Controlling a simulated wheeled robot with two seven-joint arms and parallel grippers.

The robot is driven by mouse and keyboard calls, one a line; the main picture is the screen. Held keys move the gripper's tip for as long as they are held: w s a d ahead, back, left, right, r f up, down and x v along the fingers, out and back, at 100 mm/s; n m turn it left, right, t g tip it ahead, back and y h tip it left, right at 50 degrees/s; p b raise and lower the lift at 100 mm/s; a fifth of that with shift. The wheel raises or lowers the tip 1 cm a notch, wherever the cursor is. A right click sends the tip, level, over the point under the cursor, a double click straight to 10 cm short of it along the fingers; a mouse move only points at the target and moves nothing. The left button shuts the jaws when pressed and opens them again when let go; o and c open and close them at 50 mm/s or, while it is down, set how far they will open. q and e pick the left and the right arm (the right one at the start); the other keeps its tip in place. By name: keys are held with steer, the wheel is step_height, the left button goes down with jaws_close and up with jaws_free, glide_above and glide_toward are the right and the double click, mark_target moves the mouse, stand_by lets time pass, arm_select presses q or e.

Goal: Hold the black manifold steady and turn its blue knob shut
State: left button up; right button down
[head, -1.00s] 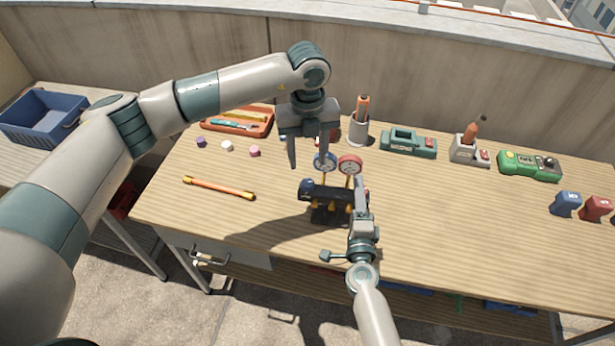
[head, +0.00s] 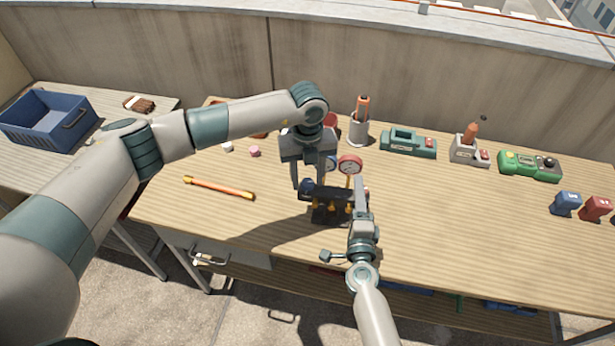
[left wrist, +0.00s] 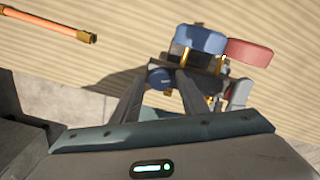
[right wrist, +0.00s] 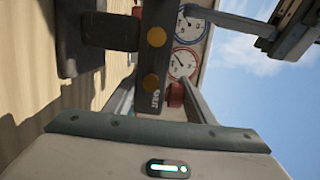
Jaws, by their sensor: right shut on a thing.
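The black manifold (head: 330,210) stands on the bench with a blue gauge (left wrist: 200,40), a red gauge (head: 349,165) and several yellow fittings. Its blue knob (head: 306,187) is at its left end and shows in the left wrist view (left wrist: 160,78). My left gripper (head: 309,182) points down at that end, open, its fingertips on either side of the blue knob; I cannot tell whether they touch it. My right gripper (head: 358,208) is shut on the manifold at its right end. The red knob (right wrist: 175,95) shows between its fingers in the right wrist view.
An orange rod (head: 219,188) lies to the left. A pink cap (head: 254,151), a grey cup (head: 358,130) and a green-grey device (head: 408,143) stand behind. A blue crate (head: 48,125) is on the side table.

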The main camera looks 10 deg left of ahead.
arm_select(q)
steer(key=c, duration=0.8)
arm_select(e)
steer(key=shift+s+f, duration=0.1)
steer(key=shift+f, duration=0.1)
arm_select(q)
steer(key=shift+o, duration=0.2)
steer(key=shift+m, duration=0.5)
steer(key=m, duration=0.3)
steer(key=shift+m, duration=0.3)
steer(key=m, duration=1.1)
steer(key=shift+r+m, duration=0.1)
steer(key=shift+m, duration=0.3)
steer(key=m, duration=0.5)
steer(key=shift+m, duration=0.4)
